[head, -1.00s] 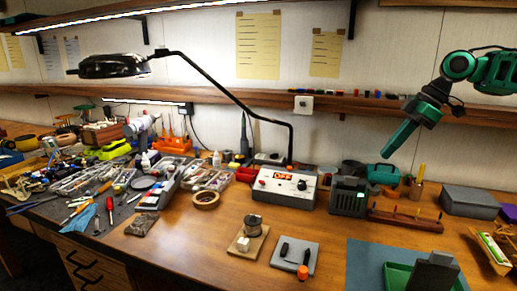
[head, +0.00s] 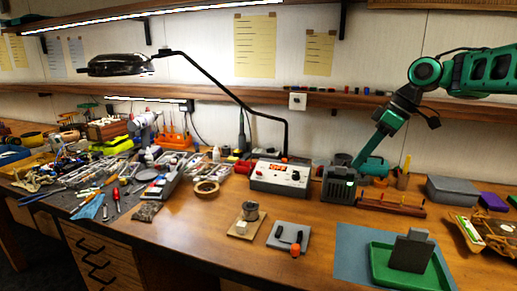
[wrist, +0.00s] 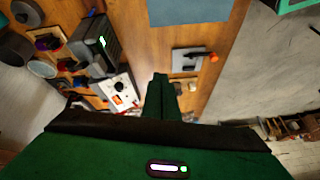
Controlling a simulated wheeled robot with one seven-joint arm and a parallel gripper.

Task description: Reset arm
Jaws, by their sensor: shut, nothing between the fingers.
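My green arm reaches in from the right in the head view, above the bench. My gripper (head: 358,165) points down and to the left, and its tip overlaps the area behind the dark grey box with the small lit display. In the wrist view my gripper (wrist: 160,80) shows as two green fingers closed together with nothing between them. The bench top lies below the fingers in that view.
The grey box (head: 338,185) and the power unit marked OFF (head: 281,177) stand near my gripper. A green tray (head: 380,270) with a grey block (head: 411,251) lies front right. Tools crowd the left. A wooden shelf (head: 340,100) runs behind.

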